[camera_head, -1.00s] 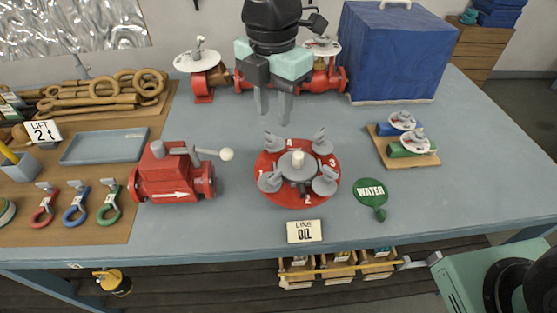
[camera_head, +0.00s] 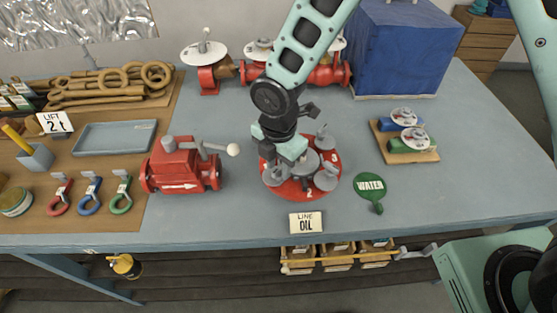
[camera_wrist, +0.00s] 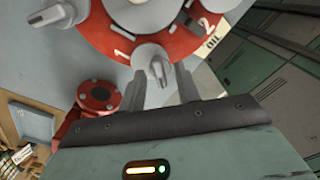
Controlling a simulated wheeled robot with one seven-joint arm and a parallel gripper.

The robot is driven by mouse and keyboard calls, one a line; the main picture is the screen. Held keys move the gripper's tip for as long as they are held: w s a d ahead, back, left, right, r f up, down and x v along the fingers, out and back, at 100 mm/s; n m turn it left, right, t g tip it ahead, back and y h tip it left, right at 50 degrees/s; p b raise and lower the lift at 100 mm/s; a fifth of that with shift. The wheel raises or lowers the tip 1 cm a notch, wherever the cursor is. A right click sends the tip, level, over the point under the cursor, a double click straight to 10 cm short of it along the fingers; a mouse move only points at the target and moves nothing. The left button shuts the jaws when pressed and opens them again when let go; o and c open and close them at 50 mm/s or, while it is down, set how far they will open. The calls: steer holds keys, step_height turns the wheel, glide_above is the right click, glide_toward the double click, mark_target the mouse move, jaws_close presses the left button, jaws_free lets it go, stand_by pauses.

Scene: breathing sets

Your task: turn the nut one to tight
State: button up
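A red round flange (camera_head: 309,193) with grey wing nuts and a grey hub (camera_head: 306,163) lies on the bench. The nut beside the white 1 (camera_head: 272,177) is at its lower left; in the wrist view this nut (camera_wrist: 152,54) is at the fingertips. My gripper (camera_wrist: 165,75) is open, with its fingers apart and the nut's wing between or just beyond their tips. Contact cannot be told. In the head view my gripper (camera_head: 285,148) is tilted over the flange's left side, hiding the upper-left nut and its own fingertips.
A red valve (camera_head: 180,175) with a white-knobbed lever stands close left of the flange. An OIL sign (camera_head: 306,222) and a green WATER tag (camera_head: 370,188) lie in front and right. Red piping (camera_head: 325,72) and a blue covered box (camera_head: 405,50) stand behind.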

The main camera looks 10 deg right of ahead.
steer(key=shift+f, duration=0.1)
jaws_close()
stand_by(0.3)
steer(key=m+b, duration=0.2)
steer(key=m, duration=0.2)
steer(key=shift+f+b, duration=0.1)
steer(key=shift+b, duration=0.3)
steer(key=m+b, duration=0.2)
steer(key=m, duration=0.2)
steer(key=m+b, duration=0.2)
steer(key=m, duration=0.3)
steer(key=m+b, duration=0.2)
steer(key=m, duration=0.2)
steer(key=shift+m, duration=0.4)
